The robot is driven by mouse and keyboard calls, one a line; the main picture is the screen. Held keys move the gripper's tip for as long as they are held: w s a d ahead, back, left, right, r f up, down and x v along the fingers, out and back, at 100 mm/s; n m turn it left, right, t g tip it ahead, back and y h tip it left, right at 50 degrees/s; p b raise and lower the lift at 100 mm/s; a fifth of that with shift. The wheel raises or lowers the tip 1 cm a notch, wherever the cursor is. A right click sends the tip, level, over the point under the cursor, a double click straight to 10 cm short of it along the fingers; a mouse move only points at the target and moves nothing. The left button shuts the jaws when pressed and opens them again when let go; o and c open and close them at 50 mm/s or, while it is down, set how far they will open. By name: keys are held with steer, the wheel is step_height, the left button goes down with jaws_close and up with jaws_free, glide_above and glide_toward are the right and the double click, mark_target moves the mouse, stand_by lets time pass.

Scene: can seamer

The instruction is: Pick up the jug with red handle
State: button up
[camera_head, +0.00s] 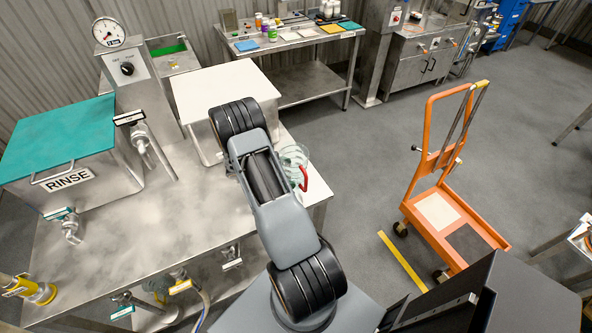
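The jug with the red handle (296,154) stands at the right edge of the steel bench (115,235). It is clear, and its red handle (304,180) faces down and to the right in the picture. My arm passes just left of the jug and hides part of it. My gripper cannot be seen; the arm's far links cover the area where it could be. I cannot tell whether anything touches the jug.
A white box-like lid (225,92) and a teal-lidded RINSE tank (62,140) stand on the bench. Behind is a steel table (290,40) with bottles and coloured mats. An orange hand truck (440,190) stands right.

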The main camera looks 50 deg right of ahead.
steer(key=shift+d+f, duration=0.1)
steer(key=c, duration=0.6)
